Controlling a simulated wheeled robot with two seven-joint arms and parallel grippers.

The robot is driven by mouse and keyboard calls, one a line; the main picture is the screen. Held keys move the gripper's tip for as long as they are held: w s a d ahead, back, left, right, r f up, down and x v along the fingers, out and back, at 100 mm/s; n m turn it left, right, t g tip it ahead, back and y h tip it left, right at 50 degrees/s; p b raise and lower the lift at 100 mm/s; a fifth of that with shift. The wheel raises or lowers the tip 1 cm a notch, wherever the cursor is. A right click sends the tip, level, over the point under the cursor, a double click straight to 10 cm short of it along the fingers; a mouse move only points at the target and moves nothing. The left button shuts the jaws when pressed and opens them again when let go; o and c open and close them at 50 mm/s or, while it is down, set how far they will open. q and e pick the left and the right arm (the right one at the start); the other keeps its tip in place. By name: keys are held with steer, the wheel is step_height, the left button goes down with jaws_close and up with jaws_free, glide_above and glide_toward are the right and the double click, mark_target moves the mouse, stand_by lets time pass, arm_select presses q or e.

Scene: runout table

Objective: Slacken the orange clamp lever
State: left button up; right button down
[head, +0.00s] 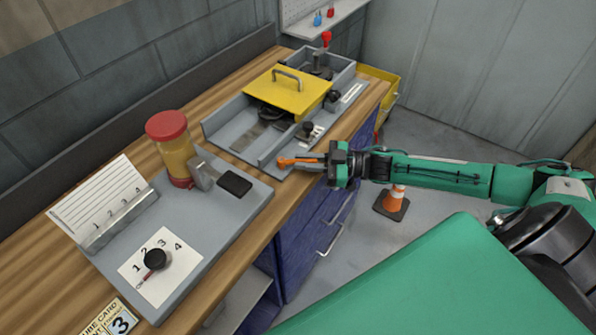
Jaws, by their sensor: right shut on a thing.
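The orange clamp lever (298,162) lies at the front edge of the grey runout fixture (217,123) on the wooden bench. My right gripper (325,163) reaches in from the right and is shut on the lever's right end. The lever's left part sticks out past the fingers. The fingertips are small and partly hidden by the gripper body. My left gripper is not in this view.
A yellow cover (287,95) with a handle sits over the fixture. A red-lidded jar (168,140) and a grey plate with a numbered dial (155,258) stand at the left. An orange cone (394,199) is on the floor beyond the blue drawers (316,222).

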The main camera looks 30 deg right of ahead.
steer(key=shift+w+d+f+n+g+y+b, duration=0.15)
steer(key=shift+w+n+g+y+b, duration=0.1)
steer(key=shift+n+g+b, duration=0.2)
steer(key=shift+w+d+f+n+g+y+b, duration=0.1)
steer(key=shift+w+n+g+y+b, duration=0.15)
steer(key=shift+g, duration=0.3)
steer(key=shift+w+d+r+n+g+y+b, duration=0.1)
steer(key=shift+w+d+n+g+y+b, duration=0.1)
steer(key=shift+n+g+y+b, duration=0.4)
arm_select(q)
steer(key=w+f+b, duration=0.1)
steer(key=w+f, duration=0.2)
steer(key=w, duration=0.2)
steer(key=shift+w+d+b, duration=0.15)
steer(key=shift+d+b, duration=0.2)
steer(key=shift+b, duration=0.05)
arm_select(e)
steer(key=shift+w+d+r+n+g+y, duration=0.2)
steer(key=shift+n+g, duration=0.3)
steer(key=shift+g, duration=0.35)
steer(key=shift+w+a+f+n+g+y, duration=0.1)
steer(key=shift+w+n+g, duration=0.15)
steer(key=shift+n+g, duration=0.45)
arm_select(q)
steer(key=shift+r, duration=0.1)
arm_select(e)
steer(key=c, duration=1.4)
jaws_free()
steer(key=shift+d, duration=0.1)
